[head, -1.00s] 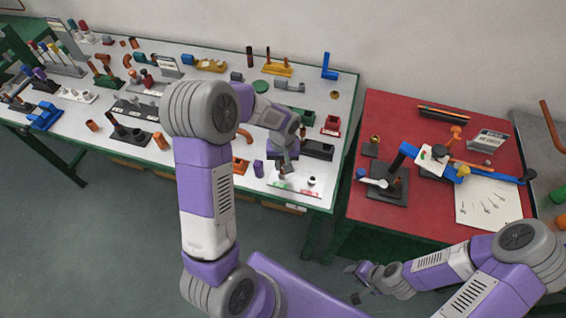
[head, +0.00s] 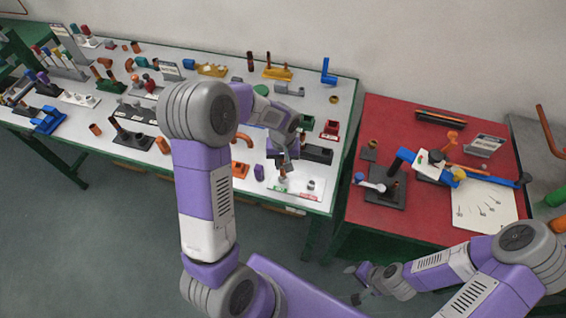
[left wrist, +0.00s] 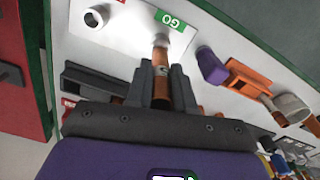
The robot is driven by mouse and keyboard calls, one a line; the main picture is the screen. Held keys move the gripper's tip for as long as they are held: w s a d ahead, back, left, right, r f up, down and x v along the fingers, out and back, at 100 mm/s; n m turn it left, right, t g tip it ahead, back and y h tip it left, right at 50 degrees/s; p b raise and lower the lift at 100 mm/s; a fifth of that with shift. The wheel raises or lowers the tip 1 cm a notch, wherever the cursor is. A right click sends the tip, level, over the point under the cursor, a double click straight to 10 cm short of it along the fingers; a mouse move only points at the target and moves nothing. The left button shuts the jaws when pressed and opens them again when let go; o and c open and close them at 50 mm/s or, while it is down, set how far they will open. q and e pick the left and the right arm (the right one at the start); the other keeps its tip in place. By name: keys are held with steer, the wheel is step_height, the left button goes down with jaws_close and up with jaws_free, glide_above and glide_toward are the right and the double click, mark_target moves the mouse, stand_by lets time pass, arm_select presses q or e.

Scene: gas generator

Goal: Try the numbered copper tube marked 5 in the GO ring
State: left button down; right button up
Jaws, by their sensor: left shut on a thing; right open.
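My left gripper (left wrist: 161,80) is shut on a copper tube (left wrist: 160,58), with a dark mark I cannot read. The tube's far end is at the grey GO ring (left wrist: 160,40), beside the green GO label (left wrist: 170,20). Whether the end is inside the ring or just above it, I cannot tell. The ring is on a white gauge plate (head: 296,190) at the light table's front right corner. The plate's other ring (head: 311,184) is empty. In the head view my left gripper (head: 286,167) hides the GO ring. My right gripper (head: 353,284) is open and empty, low in front of the red table.
A dark block (head: 318,155) lies behind the plate. A purple piece (head: 259,172) and an orange holder (head: 240,169) stand to its left. The red table (head: 425,228) to the right carries a black stand (head: 385,196) and a white sheet (head: 484,210).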

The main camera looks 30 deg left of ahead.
arm_select(q)
steer(key=shift+r, duration=0.1)
step_height(320, 180, up, 4)
steer(key=p, duration=0.3)
stand_by(0.4)
